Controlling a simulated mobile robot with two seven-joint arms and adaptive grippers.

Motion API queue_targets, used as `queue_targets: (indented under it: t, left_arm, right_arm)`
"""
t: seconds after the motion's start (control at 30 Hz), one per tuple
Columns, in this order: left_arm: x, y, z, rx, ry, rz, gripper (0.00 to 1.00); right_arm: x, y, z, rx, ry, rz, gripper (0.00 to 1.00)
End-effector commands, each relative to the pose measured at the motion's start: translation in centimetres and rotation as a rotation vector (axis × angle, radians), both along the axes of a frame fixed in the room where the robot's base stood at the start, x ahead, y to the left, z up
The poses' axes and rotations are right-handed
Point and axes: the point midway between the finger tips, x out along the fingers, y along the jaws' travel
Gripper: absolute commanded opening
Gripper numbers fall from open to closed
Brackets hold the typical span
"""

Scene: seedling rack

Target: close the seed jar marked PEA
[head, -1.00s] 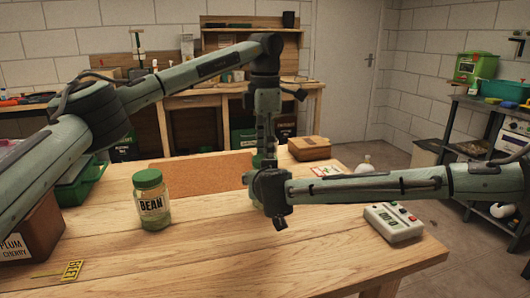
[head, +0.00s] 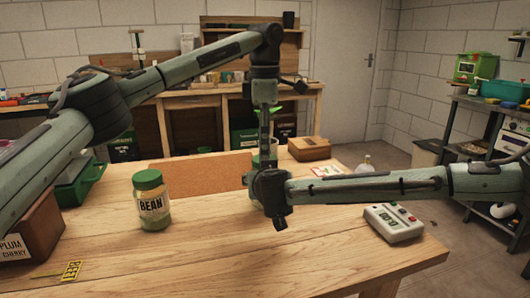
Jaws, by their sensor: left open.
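A glass jar marked BEAN (head: 151,203) with a green lid stands upright on the wooden bench, left of middle. No label reading PEA is visible. A small green thing (head: 271,147) shows at the middle behind my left gripper and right arm. It may be a jar lid, but it is mostly hidden. My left gripper (head: 264,140) points down in front of it, open, its tips partly covered by my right arm. My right gripper (head: 280,222) points down over the bench at the middle, its fingers too small and dark to read.
A cork mat (head: 200,172) lies left of my grippers. A wooden box (head: 309,148) is behind on the right, a device with a display (head: 393,222) at the right. A PLUM CHERRY box (head: 28,225) and a yellow tag (head: 71,270) are at the left.

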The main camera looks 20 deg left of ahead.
Motion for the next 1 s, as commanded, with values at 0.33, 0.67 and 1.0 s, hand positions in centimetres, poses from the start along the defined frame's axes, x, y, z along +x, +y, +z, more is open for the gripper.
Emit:
queue_targets:
  t: [0.33,0.67,1.0]
  left_arm:
    - [0.0,-0.1,7.4,-0.001,-0.003,-0.001,0.74]
    - [0.0,-0.1,10.0,0.000,0.000,-0.001,0.74]
    - [0.0,-0.1,10.0,0.000,0.000,-0.001,0.74]
  right_arm:
    - [0.0,0.0,-0.1,0.000,0.001,0.000,0.00]
    - [0.0,0.0,-0.1,0.000,0.001,0.000,0.00]
    - [0.0,0.0,-0.1,0.000,0.001,0.000,0.72]
